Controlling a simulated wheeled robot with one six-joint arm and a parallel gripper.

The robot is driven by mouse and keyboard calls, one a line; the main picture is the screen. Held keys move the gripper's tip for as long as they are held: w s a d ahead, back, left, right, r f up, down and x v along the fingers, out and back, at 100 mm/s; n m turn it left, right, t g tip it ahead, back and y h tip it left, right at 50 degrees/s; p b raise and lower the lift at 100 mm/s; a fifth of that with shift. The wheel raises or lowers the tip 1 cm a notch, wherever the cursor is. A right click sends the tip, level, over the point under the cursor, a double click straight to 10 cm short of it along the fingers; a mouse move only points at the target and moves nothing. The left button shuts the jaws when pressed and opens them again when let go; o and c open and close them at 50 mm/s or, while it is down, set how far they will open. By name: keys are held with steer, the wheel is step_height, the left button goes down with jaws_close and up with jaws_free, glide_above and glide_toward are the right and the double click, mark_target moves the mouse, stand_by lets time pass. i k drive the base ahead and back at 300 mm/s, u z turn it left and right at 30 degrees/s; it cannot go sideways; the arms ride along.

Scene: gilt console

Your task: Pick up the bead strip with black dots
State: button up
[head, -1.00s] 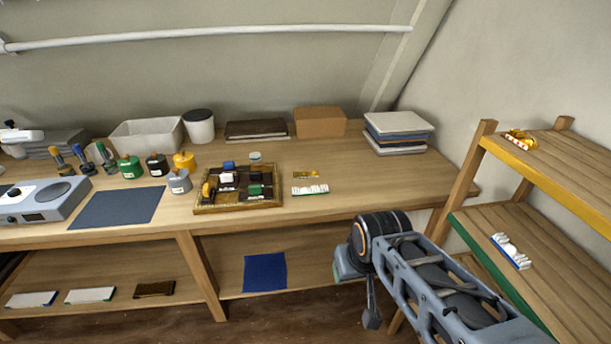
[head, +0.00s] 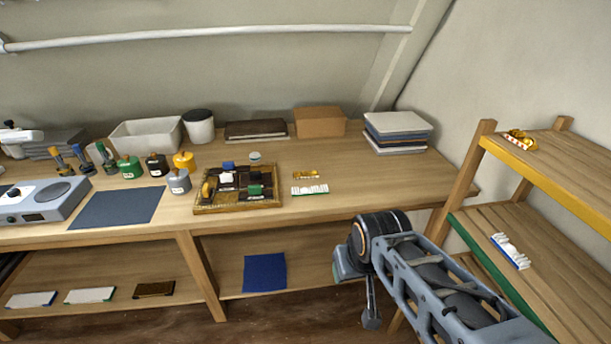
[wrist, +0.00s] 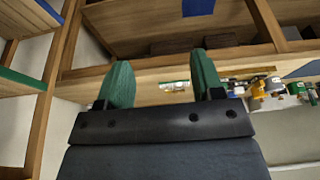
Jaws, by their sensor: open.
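Several small strips are in the head view, and black dots cannot be made out on any of them. A yellow-gold strip (head: 305,174) and a white strip with a green edge (head: 310,189) lie on the bench, right of the compartment tray (head: 212,208). A gold strip with red and white (head: 520,139) lies on the upper rack shelf. A white strip with a blue edge (head: 509,250) lies on the lower rack shelf. My gripper (wrist: 162,80) is open and empty in the wrist view, its green fingers apart, with small strips (wrist: 174,86) farther off beyond them.
The wooden rack (head: 466,175) stands right of my arm. The bench holds bottles (head: 130,168), a grey device (head: 42,200), a white bin (head: 146,134), a cardboard box (head: 320,122) and a stack of panels (head: 397,132). The bench's right front is clear.

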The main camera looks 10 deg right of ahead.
mark_target(299, 174)
steer(key=u, duration=0.05)
steer(key=i, duration=1.2)
steer(key=u, duration=0.8)
